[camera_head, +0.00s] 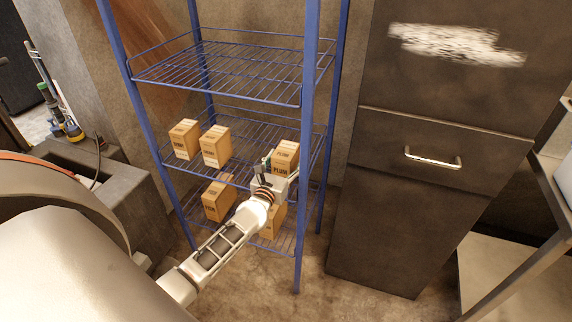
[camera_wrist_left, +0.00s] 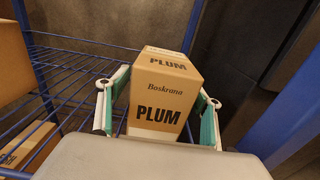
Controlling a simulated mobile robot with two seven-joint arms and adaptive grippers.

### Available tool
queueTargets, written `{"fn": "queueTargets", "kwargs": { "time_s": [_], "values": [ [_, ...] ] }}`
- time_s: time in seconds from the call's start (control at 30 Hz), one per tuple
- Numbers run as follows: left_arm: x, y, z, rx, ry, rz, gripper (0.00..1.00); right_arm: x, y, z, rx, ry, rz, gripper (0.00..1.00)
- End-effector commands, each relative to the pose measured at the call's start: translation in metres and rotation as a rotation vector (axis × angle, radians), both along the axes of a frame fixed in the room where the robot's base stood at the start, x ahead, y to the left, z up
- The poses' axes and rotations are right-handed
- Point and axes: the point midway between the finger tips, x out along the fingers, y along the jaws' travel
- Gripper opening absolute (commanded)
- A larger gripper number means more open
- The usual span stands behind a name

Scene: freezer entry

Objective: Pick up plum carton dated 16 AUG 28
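A brown carton (camera_head: 287,153) marked PLUM stands upright on the middle shelf, at its right side. In the left wrist view the carton (camera_wrist_left: 160,105) fills the middle, with "Boskrana PLUM" on its front and PLUM on top; no date is readable. My left gripper (camera_head: 268,176) is right in front of it. In the wrist view its two green-padded fingers (camera_wrist_left: 164,96) stand spread on either side of the carton, with a gap at the left; contact at the right is unclear. My right gripper is not in view.
A blue wire shelf rack (camera_head: 310,110) holds two cartons (camera_head: 185,139) (camera_head: 216,146) at the middle shelf's left. Below are another carton (camera_head: 218,200) and one partly hidden (camera_head: 278,220) behind my arm. The top shelf (camera_head: 225,70) is empty. A dark cabinet (camera_head: 430,170) stands right.

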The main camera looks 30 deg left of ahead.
Motion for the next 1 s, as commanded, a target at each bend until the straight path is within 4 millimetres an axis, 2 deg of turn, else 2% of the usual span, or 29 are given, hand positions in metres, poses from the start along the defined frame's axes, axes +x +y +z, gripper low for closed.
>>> {"fn": "queueTargets", "kwargs": {
  "time_s": [0.03, 0.2, 0.57, 0.8, 1.0],
  "values": [
    [0.000, 0.000, 0.000, 0.000, 0.000, 0.000, 0.55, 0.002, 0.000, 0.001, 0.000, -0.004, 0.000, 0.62],
    [0.000, 0.000, 0.000, 0.000, 0.000, 0.000, 0.11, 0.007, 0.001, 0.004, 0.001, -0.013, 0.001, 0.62],
    [0.001, 0.000, 0.009, 0.000, -0.005, 0.001, 0.10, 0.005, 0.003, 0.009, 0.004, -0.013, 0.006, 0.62],
    [0.001, 0.000, 0.045, -0.001, -0.010, 0.001, 0.10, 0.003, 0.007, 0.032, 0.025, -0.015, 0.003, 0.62],
    [0.001, 0.000, 0.076, 0.000, -0.009, 0.000, 0.10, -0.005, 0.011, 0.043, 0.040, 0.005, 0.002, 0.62]
  ]
}}
